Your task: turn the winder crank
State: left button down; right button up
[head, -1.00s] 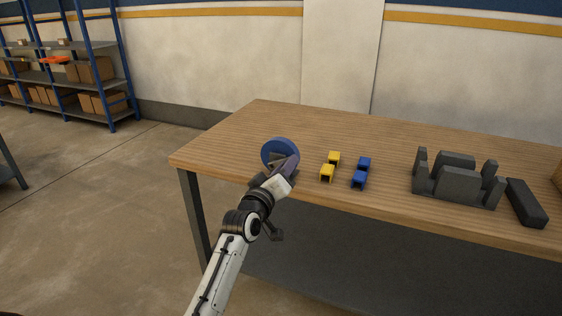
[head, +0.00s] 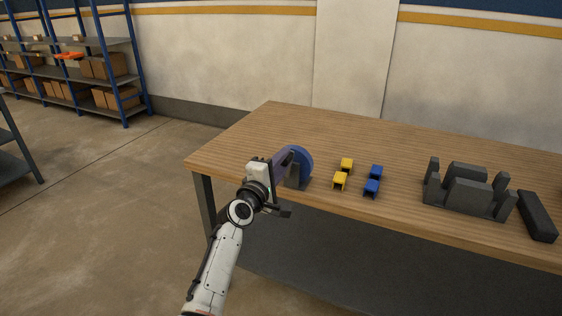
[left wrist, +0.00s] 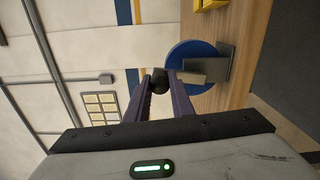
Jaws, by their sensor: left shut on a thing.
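The winder shows a blue disc (head: 304,161) on a dark grey stand (head: 300,183) near the left front edge of the wooden table. In the left wrist view the blue disc (left wrist: 188,64) and grey stand (left wrist: 214,68) lie just beyond the fingers. My left gripper (head: 288,153) is at the upper left of the disc and partly covers it. In the left wrist view its fingertips (left wrist: 160,78) are closed on a dark round crank knob (left wrist: 158,84). My right gripper is not in view.
Two yellow blocks (head: 341,180) and two blue blocks (head: 372,187) stand right of the winder. A dark grey fixture (head: 465,197) and a dark bar (head: 537,216) are farther right. The table (head: 245,140) is bare behind the winder.

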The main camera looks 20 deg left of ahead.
pick_arm(q)
jog(key=shift+a+n, duration=0.75)
jog(key=shift+n, duration=0.45)
jog(key=c, duration=1.5)
grip_release()
jog(key=shift+c, duration=0.2)
jog(key=shift+p, duration=0.3)
jog(key=s+p, duration=0.3)
jog(key=s, duration=0.7)
jog(key=shift+s+p, duration=0.15)
jog(key=shift+p, duration=0.15)
